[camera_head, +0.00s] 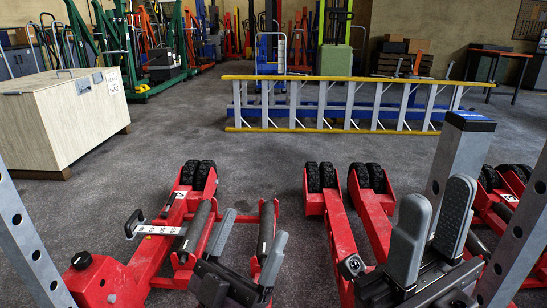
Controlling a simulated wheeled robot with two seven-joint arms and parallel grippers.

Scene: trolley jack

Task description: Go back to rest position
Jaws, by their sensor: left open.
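A red trolley jack (152,257) with black wheels stands on the floor at lower left. A second red jack (343,238) stands right of it, with two pairs of black wheels at its far end. My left gripper (252,228) is at lower centre, over the right side of the left jack. Its two grey fingers are apart with nothing held between them. My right gripper (436,205) is at lower right, in front of the second jack's right side. Its two padded fingers are apart and empty. The arms partly hide the jacks.
A cream wooden crate (60,120) stands at left. A third red jack (507,200) is at the right edge. Green and red hoists (150,50) line the back. Grey floor between is clear.

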